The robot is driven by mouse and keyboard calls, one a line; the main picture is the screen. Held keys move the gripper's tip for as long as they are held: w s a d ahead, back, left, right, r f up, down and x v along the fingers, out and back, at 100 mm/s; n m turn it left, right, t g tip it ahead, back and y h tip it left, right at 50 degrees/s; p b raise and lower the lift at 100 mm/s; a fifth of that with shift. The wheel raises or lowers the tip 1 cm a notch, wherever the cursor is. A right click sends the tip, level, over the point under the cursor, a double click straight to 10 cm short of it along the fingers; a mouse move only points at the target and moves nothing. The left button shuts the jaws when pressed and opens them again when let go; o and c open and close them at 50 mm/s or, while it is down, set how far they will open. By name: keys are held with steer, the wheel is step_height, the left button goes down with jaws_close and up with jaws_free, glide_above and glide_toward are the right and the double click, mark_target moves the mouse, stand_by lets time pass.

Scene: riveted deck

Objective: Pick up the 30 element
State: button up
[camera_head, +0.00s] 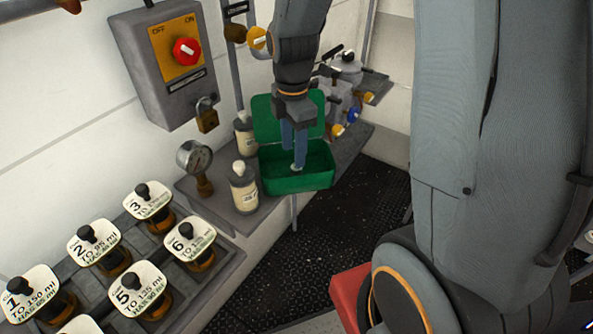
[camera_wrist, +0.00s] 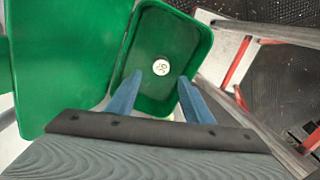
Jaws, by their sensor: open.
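A small round white element (camera_wrist: 161,67) lies on the floor of the open green box (camera_wrist: 192,40) in the wrist view, with a dark mark on it that looks like a number but is too small to read surely. In the head view the green box (camera_head: 318,180) stands on a grey shelf with its lid raised at the back, and a small pale spot shows by the fingertips. My gripper (camera_head: 297,165) points down into the box with its blue fingers. In the wrist view my gripper (camera_wrist: 158,82) is open, its fingers apart on either side below the element, holding nothing.
A rack of labelled bottles (camera_head: 150,202) is at the lower left. A switch box (camera_head: 172,60) hangs on the wall. Valves and pipes (camera_head: 345,95) stand behind the box.

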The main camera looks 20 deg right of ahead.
mark_target(296, 172)
steer(key=f, duration=0.2)
steer(key=d+f+p, duration=0.1)
steer(key=shift+s+f, duration=0.1)
steer(key=shift+f, duration=0.25)
steer(key=shift+f+p, duration=0.3)
steer(key=shift+f, duration=0.35)
steer(key=c, duration=1.1)
steer(key=shift+r, duration=0.1)
